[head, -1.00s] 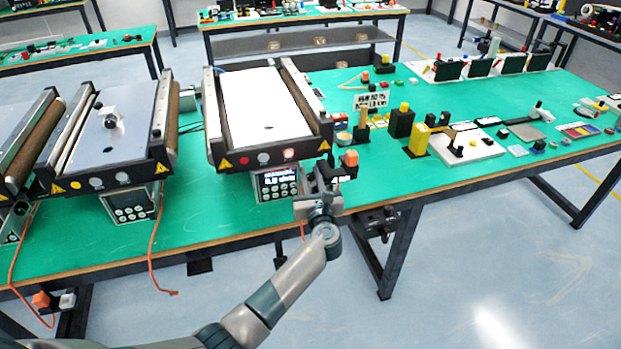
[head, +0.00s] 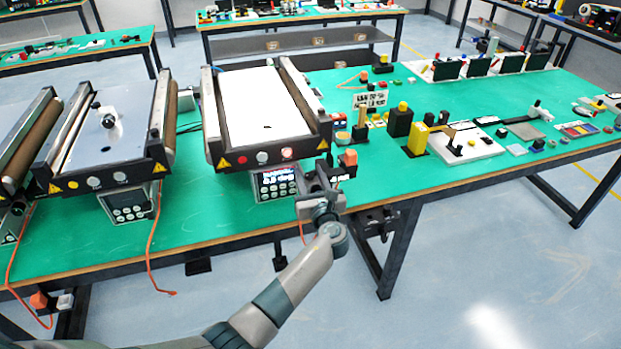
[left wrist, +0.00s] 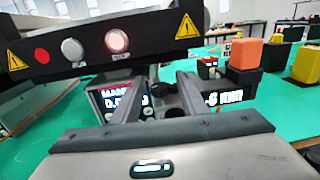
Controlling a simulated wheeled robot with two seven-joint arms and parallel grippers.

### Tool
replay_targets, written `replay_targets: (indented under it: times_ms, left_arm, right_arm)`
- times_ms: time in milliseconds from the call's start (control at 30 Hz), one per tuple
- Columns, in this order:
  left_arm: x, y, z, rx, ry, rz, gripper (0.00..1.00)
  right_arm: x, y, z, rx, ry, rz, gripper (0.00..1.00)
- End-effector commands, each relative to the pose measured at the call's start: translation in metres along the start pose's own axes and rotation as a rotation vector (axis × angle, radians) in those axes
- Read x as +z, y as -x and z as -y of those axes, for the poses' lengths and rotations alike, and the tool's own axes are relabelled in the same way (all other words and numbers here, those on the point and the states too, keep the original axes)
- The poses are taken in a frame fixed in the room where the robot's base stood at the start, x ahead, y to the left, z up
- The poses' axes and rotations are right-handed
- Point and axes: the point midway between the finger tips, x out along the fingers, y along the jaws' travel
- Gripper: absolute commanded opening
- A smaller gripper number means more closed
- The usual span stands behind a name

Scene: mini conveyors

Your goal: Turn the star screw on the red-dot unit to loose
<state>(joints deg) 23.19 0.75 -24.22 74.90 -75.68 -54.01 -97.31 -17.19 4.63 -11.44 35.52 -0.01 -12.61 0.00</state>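The red-dot unit is the white-belted mini conveyor (head: 263,105) at the table's front; its red dot (head: 238,160) also shows in the left wrist view (left wrist: 42,55). My left gripper (head: 319,178) is at its front right corner, just right of the control box (head: 274,183). In the left wrist view, the two fingers (left wrist: 160,88) stand apart, below the lit STOP button (left wrist: 117,41). A small dark part, perhaps the star screw (left wrist: 162,92), shows between them; its shape and any contact are unclear. My right gripper is out of view.
An orange-topped block (head: 348,160) stands close right of the gripper; it is large in the left wrist view (left wrist: 245,54). Another conveyor (head: 105,135) stands to the left. Yellow and black blocks (head: 417,139) are farther right.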

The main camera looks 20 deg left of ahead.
Motion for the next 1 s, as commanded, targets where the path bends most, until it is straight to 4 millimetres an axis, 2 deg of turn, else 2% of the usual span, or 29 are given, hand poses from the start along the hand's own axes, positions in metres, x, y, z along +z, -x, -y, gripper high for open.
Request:
replay_targets:
  times_ms: [167,367,1000]
  left_arm:
    - [-0.001,0.005,0.000,-0.001,0.000,0.000,0.40]
    - [-0.002,0.025,0.000,-0.002,0.001,0.000,0.40]
    - [-0.003,0.146,0.000,0.000,0.002,-0.002,0.40]
  right_arm:
    - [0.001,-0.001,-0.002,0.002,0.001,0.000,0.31]
    - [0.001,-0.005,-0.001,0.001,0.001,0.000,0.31]
    - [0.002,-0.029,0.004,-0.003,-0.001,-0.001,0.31]
